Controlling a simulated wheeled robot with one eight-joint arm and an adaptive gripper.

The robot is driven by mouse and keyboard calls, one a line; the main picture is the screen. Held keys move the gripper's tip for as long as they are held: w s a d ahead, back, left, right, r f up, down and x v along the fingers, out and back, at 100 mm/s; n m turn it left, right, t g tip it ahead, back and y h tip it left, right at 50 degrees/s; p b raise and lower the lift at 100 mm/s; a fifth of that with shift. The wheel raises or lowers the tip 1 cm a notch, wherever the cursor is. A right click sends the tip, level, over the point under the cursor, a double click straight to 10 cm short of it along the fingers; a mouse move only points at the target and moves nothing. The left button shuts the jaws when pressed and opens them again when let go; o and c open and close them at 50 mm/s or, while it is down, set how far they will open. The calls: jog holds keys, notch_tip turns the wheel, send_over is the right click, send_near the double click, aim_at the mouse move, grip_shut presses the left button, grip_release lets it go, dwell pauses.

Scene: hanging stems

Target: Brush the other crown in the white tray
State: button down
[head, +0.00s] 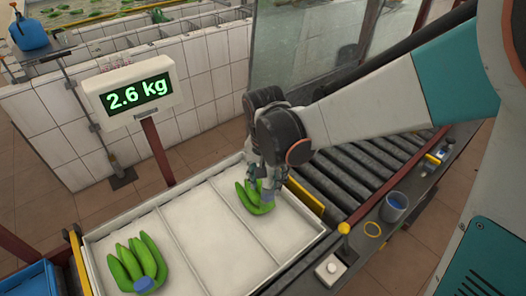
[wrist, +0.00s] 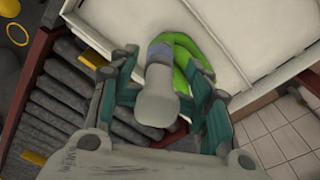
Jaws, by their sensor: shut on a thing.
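The white tray (head: 215,238) has three compartments. A green banana hand (head: 140,262) with a blue patch on its crown lies in the left one. Another green banana hand (head: 253,197) lies in the right one, directly under my gripper (head: 267,180). In the wrist view my gripper (wrist: 160,88) is shut on a pale grey rounded handle, seemingly the brush (wrist: 157,98). A blue-grey part (wrist: 160,52) shows at its far end against the green bananas (wrist: 186,62). I cannot tell whether it touches the crown, which is hidden.
A scale display (head: 137,92) reads 2.6 kg on a red post behind the tray. A roller conveyor (head: 345,180) runs on the right. The middle compartment is empty.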

jog(key=shift+f+b, duration=0.5)
jog(key=shift+f, duration=0.1)
dwell(0.8)
jog(key=shift+a, duration=0.1)
jog(key=shift+s+a+r, duration=0.1)
jog(key=shift+s+a, duration=0.2)
jog(key=shift+a, duration=0.1)
jog(key=shift+d, duration=0.1)
jog(key=shift+w+d, duration=0.55)
jog(key=shift+d, duration=0.35)
jog(key=shift+a, duration=0.1)
jog(key=shift+s+a, duration=0.55)
jog(key=shift+a, duration=0.3)
